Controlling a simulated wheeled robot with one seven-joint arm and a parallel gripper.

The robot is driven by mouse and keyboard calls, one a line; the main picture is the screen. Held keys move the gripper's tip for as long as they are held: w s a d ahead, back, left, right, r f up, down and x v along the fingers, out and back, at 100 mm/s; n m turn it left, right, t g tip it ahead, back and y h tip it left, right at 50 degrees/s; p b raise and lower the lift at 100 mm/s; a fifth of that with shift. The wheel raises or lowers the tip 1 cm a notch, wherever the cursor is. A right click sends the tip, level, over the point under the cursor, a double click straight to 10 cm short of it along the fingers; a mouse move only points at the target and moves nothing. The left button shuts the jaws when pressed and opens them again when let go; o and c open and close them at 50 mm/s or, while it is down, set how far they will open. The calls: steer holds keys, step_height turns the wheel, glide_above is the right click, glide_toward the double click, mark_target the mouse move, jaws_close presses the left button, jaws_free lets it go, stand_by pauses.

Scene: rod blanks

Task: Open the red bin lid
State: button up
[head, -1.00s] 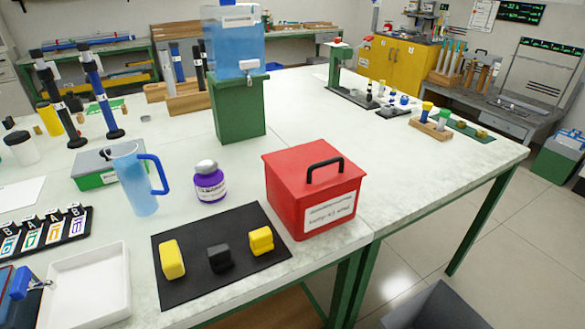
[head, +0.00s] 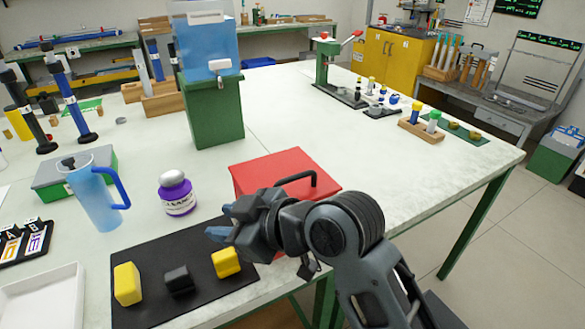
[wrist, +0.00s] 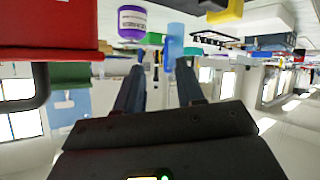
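The red bin (head: 262,172) stands near the front edge of the table, its red lid closed flat on top. A black handle (head: 313,179) arches over the lid. My gripper (head: 219,224) is in front of the bin, pointing left, and my arm hides much of the bin's front. In the wrist view the red bin (wrist: 45,25) fills the upper left, with its dark handle (wrist: 30,95) below. The two fingers of my gripper (wrist: 158,80) are apart with nothing between them, to the right of the handle there.
A black mat (head: 145,290) with two yellow blocks and a black block lies left of my gripper. A purple-labelled jar (head: 177,195) and a blue pitcher (head: 95,195) stand behind it. A green stand with a water tank (head: 208,60) is farther back. The table right of the bin is clear.

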steer(key=w+d+r+n+g+h, duration=0.1)
steer(key=w+r+n+g+h, duration=0.25)
steer(key=r+n, duration=0.2)
steer(key=n+h, duration=0.4)
steer(key=h, duration=0.3)
glide_toward(291, 177)
steer(key=shift+y, duration=0.25)
steer(key=shift+w+a+f, duration=0.1)
steer(key=shift+w+f, duration=0.1)
steer(key=shift+f, duration=1.1)
steer(key=shift+w+a+f, duration=0.1)
steer(key=shift+w+f, duration=0.1)
steer(key=shift+f, duration=1.1)
steer(key=shift+w+f, duration=0.2)
steer(key=shift+f, duration=1.1)
steer(key=shift+c, duration=0.4)
jaws_close()
